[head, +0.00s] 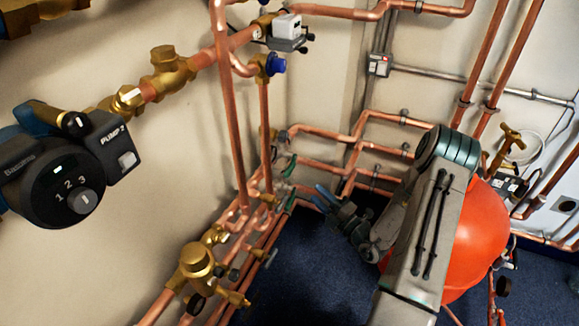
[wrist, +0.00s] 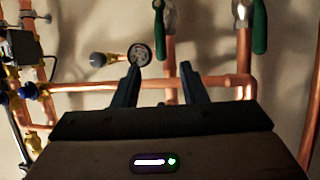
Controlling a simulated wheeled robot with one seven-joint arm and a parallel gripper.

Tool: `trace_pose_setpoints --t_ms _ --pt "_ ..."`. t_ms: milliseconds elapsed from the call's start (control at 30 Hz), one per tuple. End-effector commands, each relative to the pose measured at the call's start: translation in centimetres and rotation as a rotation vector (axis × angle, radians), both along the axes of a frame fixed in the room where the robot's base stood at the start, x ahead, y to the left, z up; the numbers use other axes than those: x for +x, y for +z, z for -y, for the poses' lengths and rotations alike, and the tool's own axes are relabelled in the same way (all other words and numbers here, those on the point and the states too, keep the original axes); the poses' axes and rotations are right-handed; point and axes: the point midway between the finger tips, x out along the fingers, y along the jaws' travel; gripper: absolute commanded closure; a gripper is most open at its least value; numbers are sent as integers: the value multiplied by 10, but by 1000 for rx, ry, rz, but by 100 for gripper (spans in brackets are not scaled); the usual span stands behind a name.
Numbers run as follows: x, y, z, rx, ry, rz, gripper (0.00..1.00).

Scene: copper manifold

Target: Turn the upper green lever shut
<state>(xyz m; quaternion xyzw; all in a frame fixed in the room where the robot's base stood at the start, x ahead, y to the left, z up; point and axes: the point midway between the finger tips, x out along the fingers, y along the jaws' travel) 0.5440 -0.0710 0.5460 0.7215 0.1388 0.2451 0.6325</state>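Two green levers sit on the copper pipework by the left wall. In the head view the upper green lever (head: 290,166) is above the lower green lever (head: 291,203). My gripper (head: 319,194), with blue fingers, is just to the right of them, apart from both. In the wrist view my gripper (wrist: 160,68) is open with nothing between its fingers. One green lever (wrist: 184,22) and another (wrist: 260,28) hang at the top of that view, beyond the fingertips, roughly in line with their pipes. I cannot tell which of these is the upper one.
A round gauge (wrist: 138,54) and a horizontal copper pipe (wrist: 215,81) lie beyond the fingers. A red tank (head: 480,235) stands behind my arm. A brass valve (head: 196,262) and a pump (head: 60,175) are at left. Blue floor (head: 310,275) is clear.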

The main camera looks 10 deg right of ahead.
Motion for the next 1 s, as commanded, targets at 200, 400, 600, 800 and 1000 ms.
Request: trace_pose_setpoints --t_ms 200,400,600,800,1000 --pt "24 3 -17 3 4 0 61" --pt "61 10 -39 -1 4 2 61" --pt "92 17 -57 0 2 1 61" --pt "110 22 -67 0 -1 0 61" --pt "115 24 -69 1 -2 -1 61"
